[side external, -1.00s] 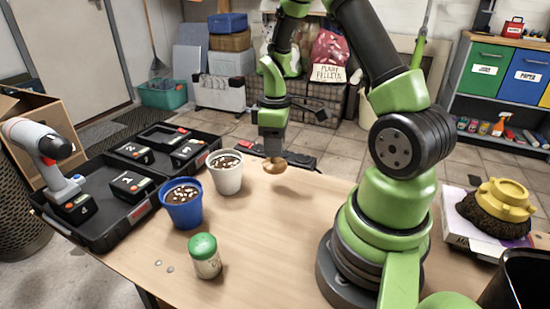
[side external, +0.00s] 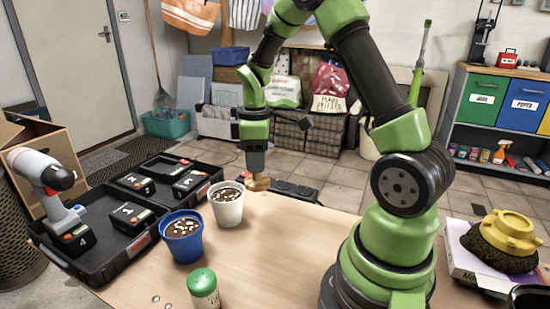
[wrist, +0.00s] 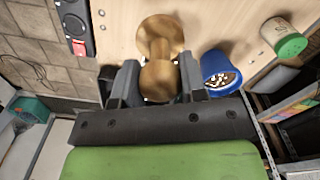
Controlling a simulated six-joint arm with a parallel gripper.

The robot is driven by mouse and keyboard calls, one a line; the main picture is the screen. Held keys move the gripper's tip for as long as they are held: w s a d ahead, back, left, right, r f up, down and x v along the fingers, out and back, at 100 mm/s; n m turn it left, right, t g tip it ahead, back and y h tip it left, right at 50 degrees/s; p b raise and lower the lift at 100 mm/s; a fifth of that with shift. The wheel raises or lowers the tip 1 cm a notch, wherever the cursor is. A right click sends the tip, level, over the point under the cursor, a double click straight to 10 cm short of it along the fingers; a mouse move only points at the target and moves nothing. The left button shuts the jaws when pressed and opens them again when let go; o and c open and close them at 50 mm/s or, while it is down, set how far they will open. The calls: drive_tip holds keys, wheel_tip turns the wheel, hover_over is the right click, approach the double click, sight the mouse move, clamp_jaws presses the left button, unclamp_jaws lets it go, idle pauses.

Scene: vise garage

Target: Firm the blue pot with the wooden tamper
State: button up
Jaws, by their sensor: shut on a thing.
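My gripper (side external: 256,168) is shut on the wooden tamper (side external: 258,183) and holds it above the table, just right of and behind the white pot. In the wrist view, the tamper (wrist: 160,38) sits between the two fingers of my gripper (wrist: 158,82), its round end pointing away from the palm. The blue pot (side external: 183,246) stands upright on the table, left of and nearer the side camera than the white pot. It holds dark soil with pale bits, and shows right of the fingers in the wrist view (wrist: 222,88). The tamper is apart from the blue pot.
The white pot (side external: 228,212), also with soil, stands between my gripper and the blue pot. A green-lidded shaker (side external: 203,287) stands in front. A black tool case (side external: 105,262) with numbered batteries and a drill (side external: 48,190) lies left. The table's middle is clear.

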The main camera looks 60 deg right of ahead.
drive_tip(key=w+a+r+n, duration=0.1)
drive_tip(key=w+a+n, duration=0.3)
drive_tip(key=a, duration=0.4)
drive_tip(key=w+a+r+n, duration=0.25)
drive_tip(key=w+a, duration=0.25)
drive_tip(key=a, duration=0.3)
drive_tip(key=shift+n, duration=0.25)
drive_tip(key=shift+s+d+f, duration=0.1)
drive_tip(key=shift+d+f, duration=0.05)
drive_tip(key=shift+f, duration=1.5)
drive_tip(key=shift+s+d+f, duration=0.1)
drive_tip(key=shift+f, duration=1.55)
drive_tip(key=shift+f, duration=0.6)
wheel_tip(320, 180, up, 7)
drive_tip(key=shift+r, duration=0.1)
drive_tip(key=shift+r, duration=2.95)
